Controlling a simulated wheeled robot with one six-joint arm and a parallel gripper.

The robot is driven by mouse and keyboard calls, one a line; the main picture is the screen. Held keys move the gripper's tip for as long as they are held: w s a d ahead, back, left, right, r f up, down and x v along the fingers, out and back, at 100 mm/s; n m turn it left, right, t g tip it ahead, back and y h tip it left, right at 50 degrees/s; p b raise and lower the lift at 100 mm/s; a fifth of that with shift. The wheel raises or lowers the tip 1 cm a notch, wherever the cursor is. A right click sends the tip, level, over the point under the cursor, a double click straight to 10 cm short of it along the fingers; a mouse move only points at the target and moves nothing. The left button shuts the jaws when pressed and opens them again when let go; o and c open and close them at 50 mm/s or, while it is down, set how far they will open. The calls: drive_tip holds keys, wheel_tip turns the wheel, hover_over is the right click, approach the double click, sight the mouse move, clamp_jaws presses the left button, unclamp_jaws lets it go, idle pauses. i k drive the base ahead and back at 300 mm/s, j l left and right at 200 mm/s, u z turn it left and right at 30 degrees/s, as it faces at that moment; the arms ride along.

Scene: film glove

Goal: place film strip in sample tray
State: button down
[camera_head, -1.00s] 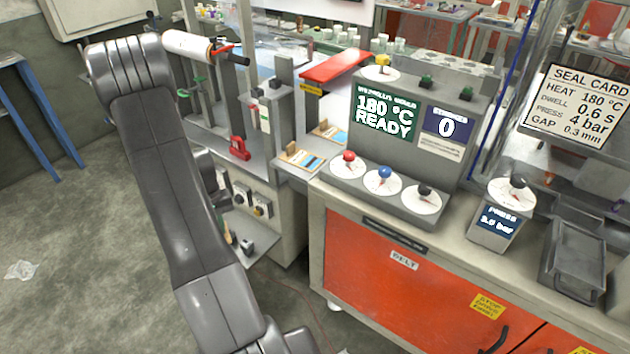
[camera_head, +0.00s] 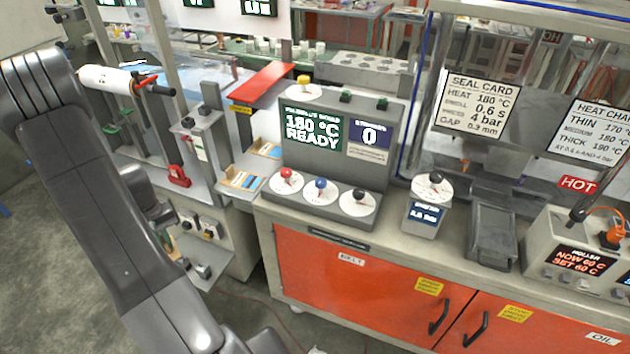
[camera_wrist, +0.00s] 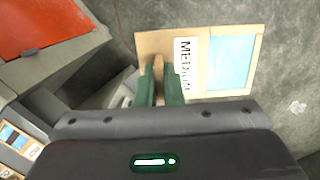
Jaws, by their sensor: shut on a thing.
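My gripper (camera_wrist: 160,88) has green fingers, shut on the tan end of a film strip (camera_wrist: 230,62) in the wrist view. The strip is a tan card with a pale blue window and a white label reading MEDIUM. It is held over the grey floor, clear of any surface. A dark grey open tray (camera_head: 493,236), which seems to be the sample tray, stands on the counter right of the press dial box. My gripper is well away from it.
Other film cards (camera_head: 240,181) lie left of the grey control console (camera_head: 335,150). The counter (camera_head: 385,237) has orange doors below. Transparent panels with signs rise behind the tray.

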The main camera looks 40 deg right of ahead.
sight(496, 230)
drive_tip(key=k+j+z, duration=0.15)
drive_tip(key=z, duration=2.25)
